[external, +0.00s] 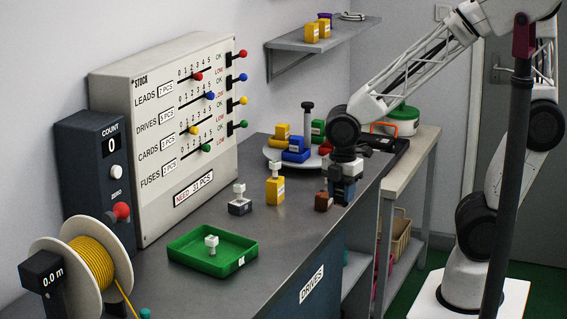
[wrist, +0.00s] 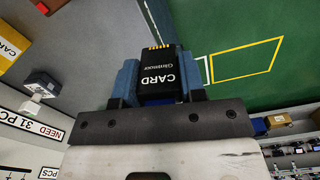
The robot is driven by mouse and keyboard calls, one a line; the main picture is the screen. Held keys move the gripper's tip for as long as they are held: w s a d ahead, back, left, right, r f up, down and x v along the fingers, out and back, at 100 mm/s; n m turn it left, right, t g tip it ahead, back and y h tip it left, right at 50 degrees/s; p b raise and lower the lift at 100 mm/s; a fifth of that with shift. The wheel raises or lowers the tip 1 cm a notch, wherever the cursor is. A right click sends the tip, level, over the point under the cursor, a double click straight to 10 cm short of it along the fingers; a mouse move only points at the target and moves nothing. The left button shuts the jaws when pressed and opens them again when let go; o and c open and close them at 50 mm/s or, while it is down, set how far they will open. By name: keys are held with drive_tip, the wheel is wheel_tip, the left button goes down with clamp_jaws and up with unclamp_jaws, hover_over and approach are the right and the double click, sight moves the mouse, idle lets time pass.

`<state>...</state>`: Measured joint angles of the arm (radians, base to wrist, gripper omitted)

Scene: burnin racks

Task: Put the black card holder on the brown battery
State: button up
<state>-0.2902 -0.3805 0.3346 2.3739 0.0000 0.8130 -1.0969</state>
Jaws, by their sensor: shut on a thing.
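My gripper (external: 344,190) is at the right edge of the bench, fingers down. In the wrist view its blue fingers (wrist: 159,80) are shut on the black card holder (wrist: 160,68), which has the word CARD and gold contacts. In the external view the holder is mostly hidden between the fingers. A small brown block (external: 322,202), which looks like the brown battery, stands on the bench just left of my gripper. They appear apart, but I cannot tell the gap. A dark brown piece (wrist: 42,7) at the wrist view's top edge may be the same block.
A yellow block (external: 275,192) and a grey block with a white top (external: 240,205) stand left of the brown one. A green tray (external: 190,262) is at the front. Behind is a round tray (external: 274,161) with coloured blocks. The bench edge drops to green floor (wrist: 220,25).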

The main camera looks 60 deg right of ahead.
drive_tip(key=s+d+r+m, duration=0.2)
drive_tip(key=s+d+r, duration=0.1)
drive_tip(key=s+d, duration=0.4)
drive_tip(key=shift+s+d, duration=0.2)
drive_tip(key=shift+d, duration=1.45)
hover_over(324, 194)
drive_tip(key=shift+d+f, duration=0.1)
drive_tip(key=shift+f, duration=0.7)
drive_tip(key=shift+f, duration=0.1)
drive_tip(key=shift+f, duration=1.65)
drive_tip(key=shift+f, duration=0.15)
